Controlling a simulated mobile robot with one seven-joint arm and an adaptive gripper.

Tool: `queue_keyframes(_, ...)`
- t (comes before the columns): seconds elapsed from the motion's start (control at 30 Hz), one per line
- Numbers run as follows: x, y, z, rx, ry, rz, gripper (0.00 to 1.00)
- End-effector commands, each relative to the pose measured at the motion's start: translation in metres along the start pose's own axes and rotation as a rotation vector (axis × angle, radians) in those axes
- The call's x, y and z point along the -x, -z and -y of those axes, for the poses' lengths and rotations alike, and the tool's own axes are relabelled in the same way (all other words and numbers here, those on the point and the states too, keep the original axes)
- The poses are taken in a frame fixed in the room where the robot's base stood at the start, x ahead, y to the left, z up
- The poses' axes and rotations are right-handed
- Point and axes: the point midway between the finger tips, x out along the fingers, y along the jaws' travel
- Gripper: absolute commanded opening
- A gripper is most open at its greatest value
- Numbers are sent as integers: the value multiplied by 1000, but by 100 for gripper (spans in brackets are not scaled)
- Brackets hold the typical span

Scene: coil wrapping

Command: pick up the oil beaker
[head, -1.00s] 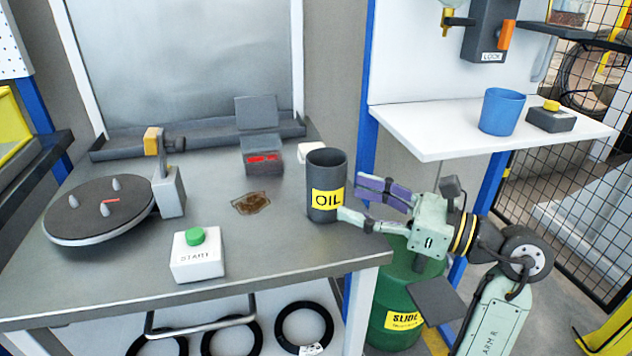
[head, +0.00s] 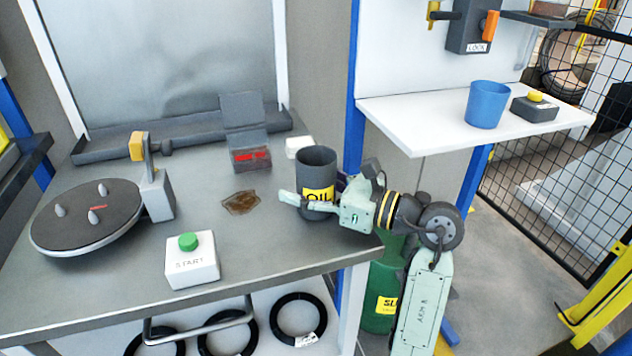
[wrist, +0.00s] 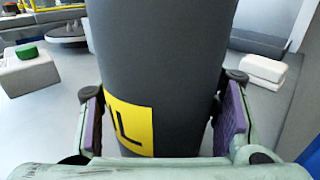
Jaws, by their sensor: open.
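The oil beaker (head: 316,166) is a dark grey cylinder with a yellow OIL label. It stands upright on the grey table near its right edge. My gripper (head: 308,198) reaches in from the right at the lower part of the beaker. In the wrist view, the beaker (wrist: 158,60) fills the middle, between the two purple-padded fingers of my gripper (wrist: 160,125). The fingers are open on either side of it, with a small gap seen at the right finger. Contact on the left is hard to tell. The far finger is mostly hidden behind the beaker in the head view.
A white START box (head: 192,268) with a green button, a round turntable (head: 85,215) and a small white block (head: 298,146) share the table. A blue cup (head: 487,104) stands on the white shelf (head: 430,125).

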Motion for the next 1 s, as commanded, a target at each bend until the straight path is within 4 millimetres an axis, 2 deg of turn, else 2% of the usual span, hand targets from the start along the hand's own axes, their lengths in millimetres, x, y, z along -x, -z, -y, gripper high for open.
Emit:
queue_keyframes(0.1, -11, -1, 0, 0, -1, 1, 57)
queue_keyframes(0.37, -12, 0, 0, 0, 1, 0, 56)
queue_keyframes(1.0, -12, 0, 0, 0, 1, 0, 14)
